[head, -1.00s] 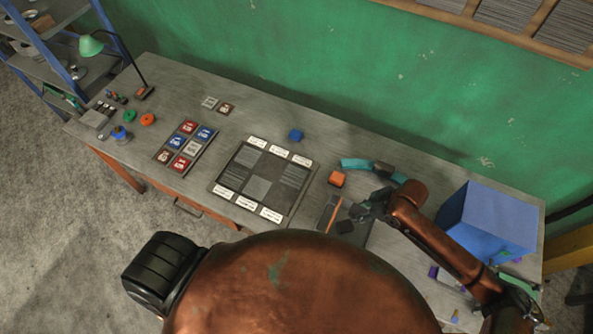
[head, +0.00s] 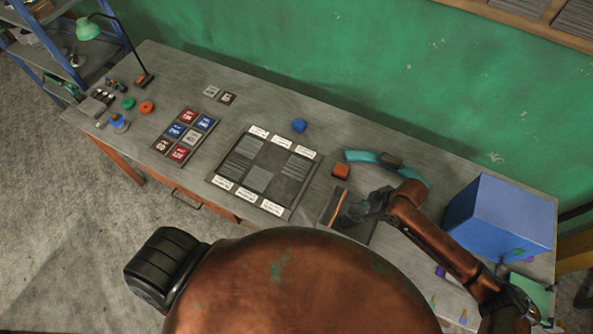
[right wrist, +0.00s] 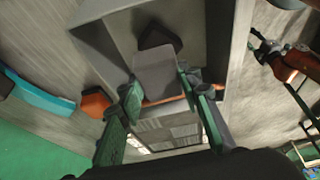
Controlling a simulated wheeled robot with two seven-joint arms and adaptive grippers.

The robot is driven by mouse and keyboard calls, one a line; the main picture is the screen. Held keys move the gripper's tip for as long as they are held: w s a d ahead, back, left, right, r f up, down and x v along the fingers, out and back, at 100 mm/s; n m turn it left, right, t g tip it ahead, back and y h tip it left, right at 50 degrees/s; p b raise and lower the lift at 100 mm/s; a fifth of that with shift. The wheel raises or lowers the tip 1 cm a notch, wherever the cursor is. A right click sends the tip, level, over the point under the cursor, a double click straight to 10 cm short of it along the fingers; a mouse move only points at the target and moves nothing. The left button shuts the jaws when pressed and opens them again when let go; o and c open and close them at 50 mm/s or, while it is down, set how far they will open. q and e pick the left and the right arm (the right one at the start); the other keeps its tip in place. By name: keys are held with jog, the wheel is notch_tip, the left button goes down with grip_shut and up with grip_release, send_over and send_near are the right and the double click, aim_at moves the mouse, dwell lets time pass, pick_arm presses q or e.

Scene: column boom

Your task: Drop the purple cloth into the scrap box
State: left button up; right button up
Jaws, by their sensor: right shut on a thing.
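My right gripper (head: 368,206) is over the dark tray (head: 335,206) at the front of the bench. In the right wrist view its green-sided fingers (right wrist: 158,88) are shut on a flat grey block (right wrist: 158,66). No purple cloth can be made out with certainty. A small purple thing (head: 440,271) lies beside my right forearm, and another purple bit (head: 528,259) shows by the large blue box (head: 490,215) at the right. No box labelled as scrap can be read. My left gripper is not in view.
An orange block (head: 341,171) and a teal arc with a dark piece (head: 362,156) lie beyond the tray. A labelled board (head: 238,196) and colored tiles (head: 168,146) fill the middle. A lamp (head: 88,30) stands at far left. A green wall (head: 300,70) closes the back.

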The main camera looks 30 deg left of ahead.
jog(key=o, duration=1.1)
jog(key=shift+o, duration=0.7)
jog(key=v, duration=1.2)
